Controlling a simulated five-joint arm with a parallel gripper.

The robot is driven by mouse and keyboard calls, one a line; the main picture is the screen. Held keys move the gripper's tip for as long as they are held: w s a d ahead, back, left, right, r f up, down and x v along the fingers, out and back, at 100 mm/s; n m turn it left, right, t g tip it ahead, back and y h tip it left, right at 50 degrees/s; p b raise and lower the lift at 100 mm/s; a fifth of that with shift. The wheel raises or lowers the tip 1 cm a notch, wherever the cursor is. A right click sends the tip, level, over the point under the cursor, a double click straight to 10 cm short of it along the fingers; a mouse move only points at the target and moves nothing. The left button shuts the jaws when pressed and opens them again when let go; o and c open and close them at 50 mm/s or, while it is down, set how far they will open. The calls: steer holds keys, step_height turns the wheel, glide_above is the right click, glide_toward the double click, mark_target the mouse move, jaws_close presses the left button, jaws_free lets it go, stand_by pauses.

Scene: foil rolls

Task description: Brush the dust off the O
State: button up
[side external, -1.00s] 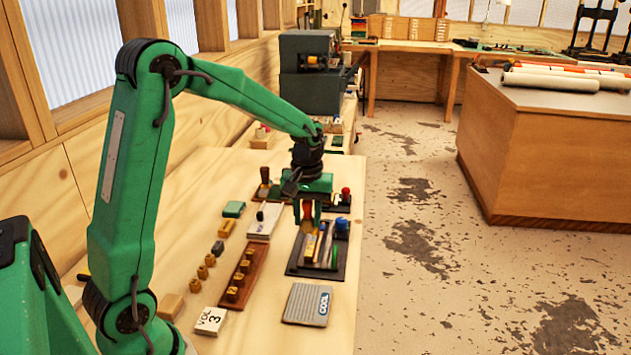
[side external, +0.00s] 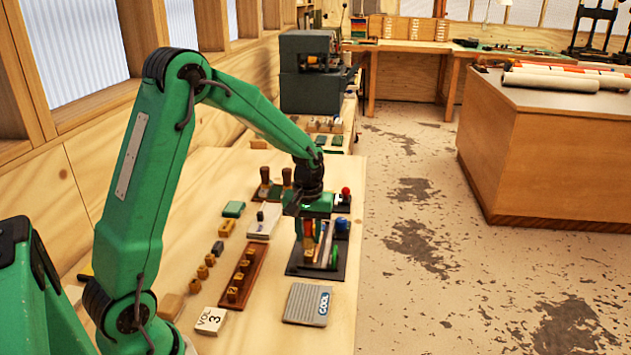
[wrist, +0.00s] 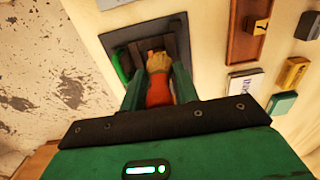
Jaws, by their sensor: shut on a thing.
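My gripper (side external: 309,238) is shut on a brush (wrist: 158,88) with a red-orange body and a tan tip, pointing down. The brush also shows between my fingers in the side view (side external: 309,243). It is over the dark tray (side external: 293,268), which also shows in the wrist view (wrist: 112,40); contact cannot be told. A grey ribbed block (side external: 304,300) with a blue label in white letters, seemingly "COOL", lies in front of the tray. Small stamps stand on a brown wooden rack (side external: 256,262). I cannot make out which piece bears the O, or any dust.
Beside the tray's strips are a green roll (side external: 334,257) and a blue-topped piece (side external: 341,225). A white block marked "VOL 3" (side external: 210,320), a green block (side external: 233,209) and small brass pieces (side external: 203,271) lie to the left. Bare table shows around the grey block.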

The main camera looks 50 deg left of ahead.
steer(key=shift+f, duration=0.45)
steer(key=shift+w+a+f, duration=0.4)
steer(key=shift+w+f, duration=0.05)
steer(key=shift+f, duration=0.3)
steer(key=shift+w+a, duration=0.95)
steer(key=shift+s+d+f, duration=0.15)
steer(key=shift+s+d, duration=1.3)
jaws_close()
steer(key=shift+w+a+r, duration=0.1)
steer(key=shift+r, duration=4.05)
